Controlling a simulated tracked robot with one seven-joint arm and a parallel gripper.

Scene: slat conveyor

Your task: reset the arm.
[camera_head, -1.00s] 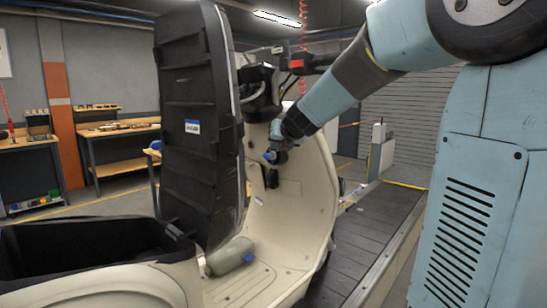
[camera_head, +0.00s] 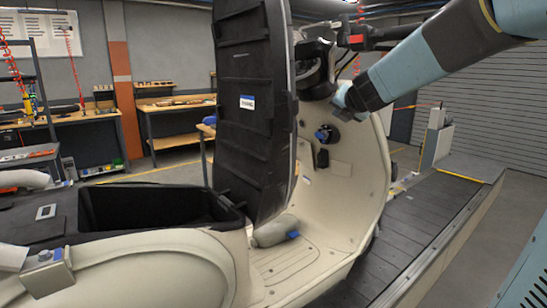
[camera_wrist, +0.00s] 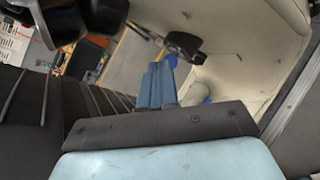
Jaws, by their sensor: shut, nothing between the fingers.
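My arm comes in from the upper right in the head view, with pale blue links and a dark wrist section. My gripper (camera_head: 341,99) is at its end, above the inner side of the scooter's cream front shield (camera_head: 352,185). In the wrist view my gripper (camera_wrist: 155,70) shows two blue fingers pressed together with nothing between them. A black part with a blue cap (camera_head: 323,135) sits on the shield, below and left of my gripper and apart from it in the head view. The blue cap (camera_wrist: 170,61) shows just beyond the fingertips in the wrist view.
The raised black seat (camera_head: 250,110) stands upright left of my gripper. The handlebar (camera_head: 375,38) is close above my arm. A grey bottle (camera_head: 270,232) with a blue cap lies on the footboard. The slat conveyor (camera_head: 410,232) runs along the right. Workbenches (camera_head: 90,118) stand behind.

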